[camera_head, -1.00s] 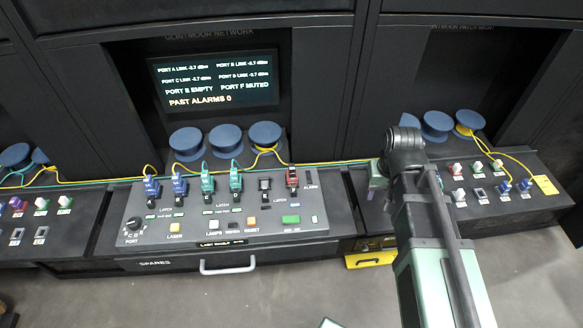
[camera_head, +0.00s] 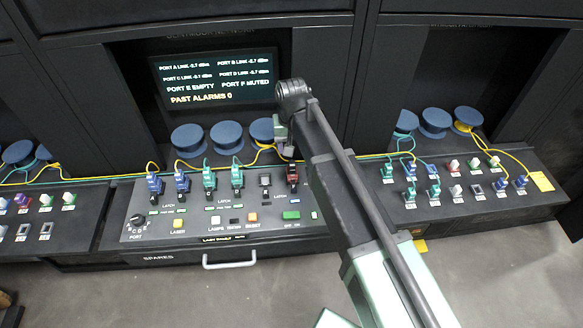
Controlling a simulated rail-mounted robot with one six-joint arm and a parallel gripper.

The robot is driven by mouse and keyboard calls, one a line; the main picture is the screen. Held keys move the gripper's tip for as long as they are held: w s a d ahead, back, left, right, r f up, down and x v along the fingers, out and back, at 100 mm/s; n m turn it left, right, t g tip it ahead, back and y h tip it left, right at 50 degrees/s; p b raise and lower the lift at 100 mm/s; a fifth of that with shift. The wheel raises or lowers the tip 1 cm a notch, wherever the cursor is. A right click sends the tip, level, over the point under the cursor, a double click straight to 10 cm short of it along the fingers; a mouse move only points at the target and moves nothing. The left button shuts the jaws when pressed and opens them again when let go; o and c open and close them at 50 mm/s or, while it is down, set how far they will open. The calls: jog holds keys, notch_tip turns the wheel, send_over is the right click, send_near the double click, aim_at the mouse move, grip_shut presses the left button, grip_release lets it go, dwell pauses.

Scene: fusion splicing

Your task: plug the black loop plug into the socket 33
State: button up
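My gripper (camera_head: 286,152) hangs over the right end of the centre console (camera_head: 140,235), just above and beside a dark red plug (camera_head: 292,173). Its fingers are small and partly hidden by my arm, so I cannot tell whether they are open or hold anything. No socket number is legible, so I cannot pick out socket 33. Dark empty-looking sockets show on the right panel (camera_head: 476,190) and on the left panel (camera_head: 23,232).
Blue plugs (camera_head: 182,181) and teal plugs (camera_head: 237,178) with thin cables stand on the centre console. Blue spools (camera_head: 226,137) stand behind. The screen (camera_head: 216,80) reads PORT E EMPTY and PORT F MUTED. The right panel carries several coloured plugs (camera_head: 433,189). My arm covers the console's right side.

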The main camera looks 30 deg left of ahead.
aim_at(292, 163)
jog(key=shift+f, duration=0.15)
notch_tip(292, 163, down, 9)
jog(key=b, duration=0.9)
dwell(0.4)
grip_shut()
jog(key=shift+r, duration=0.25)
jog(key=shift+r+p, duration=2.95)
jog(key=shift+p, duration=0.15)
